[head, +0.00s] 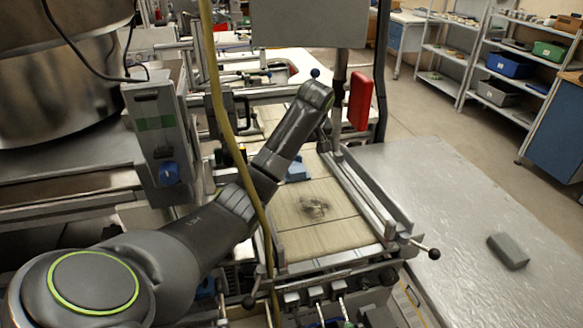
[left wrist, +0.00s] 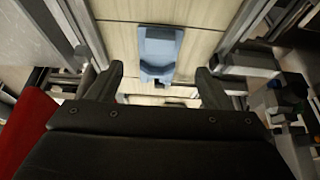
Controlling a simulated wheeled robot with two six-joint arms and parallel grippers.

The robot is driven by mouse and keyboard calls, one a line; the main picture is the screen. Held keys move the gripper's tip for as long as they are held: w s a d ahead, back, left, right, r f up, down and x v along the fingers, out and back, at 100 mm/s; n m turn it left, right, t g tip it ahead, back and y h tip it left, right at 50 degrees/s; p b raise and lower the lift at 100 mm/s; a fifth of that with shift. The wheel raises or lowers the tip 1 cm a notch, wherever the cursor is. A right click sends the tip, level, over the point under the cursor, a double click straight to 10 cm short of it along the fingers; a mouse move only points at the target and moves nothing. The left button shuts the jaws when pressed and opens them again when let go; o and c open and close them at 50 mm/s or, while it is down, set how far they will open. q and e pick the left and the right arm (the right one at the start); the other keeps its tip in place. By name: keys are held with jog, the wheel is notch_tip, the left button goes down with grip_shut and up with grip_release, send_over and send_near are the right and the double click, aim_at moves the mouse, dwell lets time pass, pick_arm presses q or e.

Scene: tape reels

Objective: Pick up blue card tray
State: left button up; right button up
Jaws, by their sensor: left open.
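The blue card tray (head: 298,171) lies on the pale slatted bed of the machine, partly hidden behind my left arm in the head view. In the left wrist view the blue tray (left wrist: 158,48) is just beyond the fingertips, roughly centred between them. My left gripper (left wrist: 160,84) is open and empty, with one dark finger on each side of the picture. In the head view the left gripper (head: 323,142) is small and mostly hidden by the wrist, above the bed near the tray. My right gripper is not in view.
Metal rails (head: 372,200) border the bed on the right. A red box-shaped part (head: 361,100) hangs near my left wrist. A yellow hose (head: 222,95) crosses before my arm. A grey block (head: 508,250) lies on the mostly clear metal table (head: 440,190). Shelves stand at the back right.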

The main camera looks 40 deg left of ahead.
pick_arm(q)
send_near(298, 171)
jog(key=f, duration=0.2)
jog(key=shift+a+f+p, duration=0.3)
jog(key=shift+a+p, duration=0.05)
jog(key=shift+p, duration=0.15)
jog(key=shift+p+x, duration=0.7)
jog(key=shift+x, duration=2.25)
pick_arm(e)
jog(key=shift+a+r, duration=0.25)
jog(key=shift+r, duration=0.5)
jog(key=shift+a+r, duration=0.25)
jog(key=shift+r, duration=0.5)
pick_arm(q)
jog(key=shift+w, duration=0.1)
